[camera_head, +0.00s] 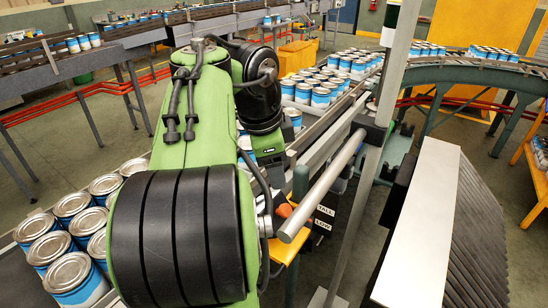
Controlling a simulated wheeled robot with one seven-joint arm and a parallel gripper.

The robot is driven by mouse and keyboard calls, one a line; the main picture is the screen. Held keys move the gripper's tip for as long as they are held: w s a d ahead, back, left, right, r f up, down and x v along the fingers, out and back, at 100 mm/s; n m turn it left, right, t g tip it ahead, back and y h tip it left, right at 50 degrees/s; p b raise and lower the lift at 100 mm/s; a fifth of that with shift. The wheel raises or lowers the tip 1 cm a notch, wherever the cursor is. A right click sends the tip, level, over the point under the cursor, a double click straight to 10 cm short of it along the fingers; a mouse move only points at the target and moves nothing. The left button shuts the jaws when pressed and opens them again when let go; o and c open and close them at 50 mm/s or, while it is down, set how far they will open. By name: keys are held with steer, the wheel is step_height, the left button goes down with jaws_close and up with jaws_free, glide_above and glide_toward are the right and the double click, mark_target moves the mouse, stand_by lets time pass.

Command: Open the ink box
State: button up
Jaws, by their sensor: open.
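A dark unit with small white labels reading FULL and LOW (324,217) sits beside the conveyor, right of my arm. It may be the ink box, but I cannot tell for sure. Its upper part is hidden behind a grey horizontal bar, and my arm covers its left side. I cannot see whether it has a lid or door or how that stands.
A grey bar (322,187) and an upright metal post (372,180) stand close to the labelled unit. A conveyor carries blue and white cans (72,275) at left and beyond my arm. A slanted pale panel (420,225) is at right. Floor shows between the post and panel.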

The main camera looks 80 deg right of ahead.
mark_target(268, 207)
steer(key=shift+w+d+f+n+p, duration=0.1)
steer(key=shift+w+d+n+p, duration=0.15)
steer(key=shift+p, duration=0.3)
steer(key=c, duration=0.4)
steer(key=w+f+n+g+p, duration=0.1)
steer(key=p, duration=0.1)
steer(key=w+d+f+n+g+p, duration=0.1)
steer(key=w+n+p, duration=0.1)
steer(key=p, duration=0.1)
steer(key=w+d+n+g+p, duration=0.1)
steer(key=w+n+p, duration=0.1)
steer(key=p, duration=0.1)
steer(key=shift+w+f+g+y, duration=0.15)
steer(key=shift+f+g+y, duration=0.15)
steer(key=shift+f+y, duration=0.1)
steer(key=c, duration=0.7)
steer(key=w+f+n+g+p, duration=0.1)
steer(key=w+f+n+p, duration=0.1)
steer(key=n+p, duration=0.1)
steer(key=shift+g, duration=0.3)
jaws_close()
steer(key=shift+n+h, duration=0.4)
steer(key=shift+n, duration=0.05)
steer(key=x, duration=0.7)
steer(key=b+x, duration=0.1)
steer(key=x, duration=0.3)
steer(key=shift+w+a+f, duration=0.25)
